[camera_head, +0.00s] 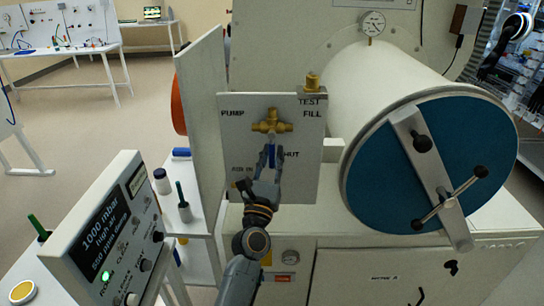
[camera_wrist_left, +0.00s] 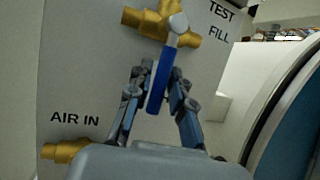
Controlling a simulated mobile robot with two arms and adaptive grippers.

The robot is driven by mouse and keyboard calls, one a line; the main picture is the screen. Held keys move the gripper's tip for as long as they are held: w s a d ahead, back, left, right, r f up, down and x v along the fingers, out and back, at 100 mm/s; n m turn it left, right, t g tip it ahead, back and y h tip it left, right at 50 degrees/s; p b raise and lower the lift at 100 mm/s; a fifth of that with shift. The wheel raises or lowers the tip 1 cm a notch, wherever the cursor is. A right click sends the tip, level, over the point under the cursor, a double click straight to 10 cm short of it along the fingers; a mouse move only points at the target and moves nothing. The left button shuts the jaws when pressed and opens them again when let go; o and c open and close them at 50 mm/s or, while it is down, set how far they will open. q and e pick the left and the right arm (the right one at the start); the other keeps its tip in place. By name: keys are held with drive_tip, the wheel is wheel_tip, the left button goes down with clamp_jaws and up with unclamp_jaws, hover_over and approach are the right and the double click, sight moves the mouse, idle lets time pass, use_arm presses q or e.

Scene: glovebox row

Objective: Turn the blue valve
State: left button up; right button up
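The blue valve has a brass body (camera_head: 271,122) on a white upright panel (camera_head: 232,135) and a blue lever handle (camera_wrist_left: 160,82) that hangs down, leaning slightly left in the left wrist view. My left gripper (camera_head: 271,158) is in front of the panel, with its fingers on both sides of the handle's lower part. In the left wrist view the gripper's fingers (camera_wrist_left: 158,85) are apart. The handle lies between them, nearer the right finger, and a small gap shows on the left. Whether the right finger touches it I cannot tell. I cannot make out my right gripper.
A big white cylinder with a blue round door (camera_head: 430,165) and a bar handle stands close to the panel's right. A tall white board (camera_head: 203,110) stands at its left. A display box (camera_head: 105,240) is at the front left. A brass fitting (camera_wrist_left: 62,151) sits below AIR IN.

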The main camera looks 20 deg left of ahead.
use_arm(q)
clamp_jaws()
use_arm(e)
drive_tip(key=shift+d, duration=0.3)
use_arm(q)
drive_tip(key=shift+a, duration=0.1)
use_arm(e)
drive_tip(key=shift+r, duration=0.15)
use_arm(q)
drive_tip(key=shift+s+a+r+m+g+h+p, duration=0.2)
drive_tip(key=shift+a+m+g+h+p, duration=0.35)
drive_tip(key=shift+m+p, duration=0.85)
drive_tip(key=shift+s+a+r+m+g+h+p, duration=0.2)
drive_tip(key=shift+a+m+h+p, duration=0.5)
drive_tip(key=shift+m, duration=0.95)
drive_tip(key=shift+s+a+r+m+g+h+p, duration=0.15)
drive_tip(key=shift+a+m+g+h+p, duration=0.25)
drive_tip(key=shift+m+h+p, duration=0.8)
use_arm(e)
wheel_tip(320, 180, up, 7)
drive_tip(key=shift+a, duration=0.2)
use_arm(q)
drive_tip(key=shift+m+y+p, duration=0.3)
drive_tip(key=shift+m+y, duration=0.05)
drive_tip(key=shift+m, duration=0.1)
drive_tip(key=shift+d, duration=0.1)
